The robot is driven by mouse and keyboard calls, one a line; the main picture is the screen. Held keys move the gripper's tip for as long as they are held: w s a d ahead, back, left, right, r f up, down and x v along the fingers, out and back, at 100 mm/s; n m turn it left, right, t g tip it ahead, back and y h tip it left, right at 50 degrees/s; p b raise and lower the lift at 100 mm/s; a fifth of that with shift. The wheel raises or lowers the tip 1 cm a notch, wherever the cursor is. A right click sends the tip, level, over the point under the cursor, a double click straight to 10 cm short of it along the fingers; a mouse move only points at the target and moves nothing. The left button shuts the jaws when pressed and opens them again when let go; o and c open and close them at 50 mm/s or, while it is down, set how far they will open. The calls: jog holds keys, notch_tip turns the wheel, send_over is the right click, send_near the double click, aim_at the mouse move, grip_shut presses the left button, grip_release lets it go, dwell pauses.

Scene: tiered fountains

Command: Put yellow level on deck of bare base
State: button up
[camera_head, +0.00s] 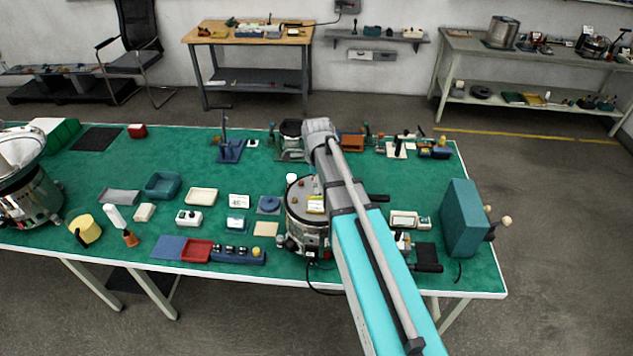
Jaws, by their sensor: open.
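I cannot clearly identify the yellow level or the bare base at this size. A yellow rounded container (88,230) with a dark handle stands at the table's left front. My turquoise and grey arm reaches from the lower right over the table. Its gripper fingers are not visible; the arm covers part of the appliance.
The green table (110,170) is crowded. A large teal box (461,218) stands at its right end, a metal machine (25,190) at its left. A blue stand (230,150) rises at the back. Red (197,250) and blue trays (163,186) lie left of centre.

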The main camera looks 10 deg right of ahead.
jog(key=shift+r+p, duration=0.65)
jog(key=shift+r, duration=0.25)
jog(key=shift+s, duration=0.1)
jog(key=s+n, duration=1.5)
jog(key=n, duration=0.6)
jog(key=shift+s+n, duration=0.3)
jog(key=shift+s, duration=0.1)
